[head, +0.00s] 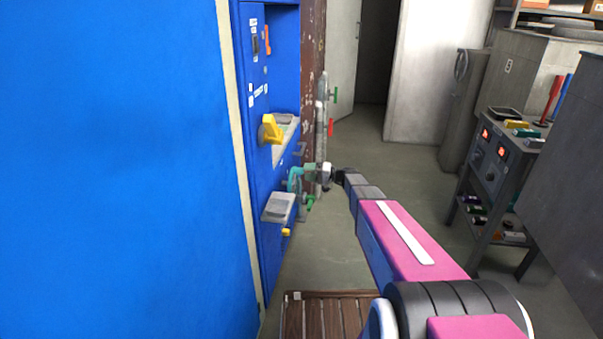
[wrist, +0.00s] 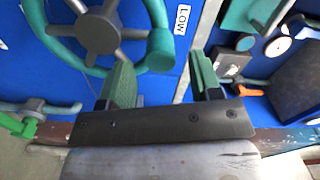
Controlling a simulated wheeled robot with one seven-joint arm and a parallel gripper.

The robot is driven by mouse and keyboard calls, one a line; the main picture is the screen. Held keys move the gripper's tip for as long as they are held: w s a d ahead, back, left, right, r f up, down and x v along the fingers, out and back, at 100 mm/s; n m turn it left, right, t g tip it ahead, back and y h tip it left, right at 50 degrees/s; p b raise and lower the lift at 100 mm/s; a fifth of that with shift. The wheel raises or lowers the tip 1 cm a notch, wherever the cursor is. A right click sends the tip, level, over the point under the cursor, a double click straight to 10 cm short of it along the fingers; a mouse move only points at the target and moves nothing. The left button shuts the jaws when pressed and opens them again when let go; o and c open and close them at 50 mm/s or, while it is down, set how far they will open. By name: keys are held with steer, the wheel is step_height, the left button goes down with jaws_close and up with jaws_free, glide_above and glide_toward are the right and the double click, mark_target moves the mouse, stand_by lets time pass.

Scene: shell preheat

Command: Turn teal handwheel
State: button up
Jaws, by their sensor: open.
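The teal handwheel (head: 293,184) is mounted on the blue cabinet front, edge-on and partly hidden in the head view. In the wrist view the teal handwheel (wrist: 158,14) fills the upper left, with a grey hub, spokes and a rounded knob on its rim. My gripper (wrist: 160,64) is open, its two green-padded fingers pointing at the panel. The knob appears in the gap between the fingertips; I cannot tell whether it is between them in depth or just beyond. In the head view my gripper (head: 307,170) is close beside the wheel.
A "LOW" label (wrist: 182,19) is right of the wheel. A yellow handle (head: 271,130) sticks out above, and a grey box (head: 279,206) juts out below. Pipes with green and red valve handles (head: 331,127) stand behind.

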steer(key=s+d, duration=0.1)
steer(key=d, duration=0.5)
steer(key=shift+s+d, duration=0.15)
steer(key=shift+s, duration=0.05)
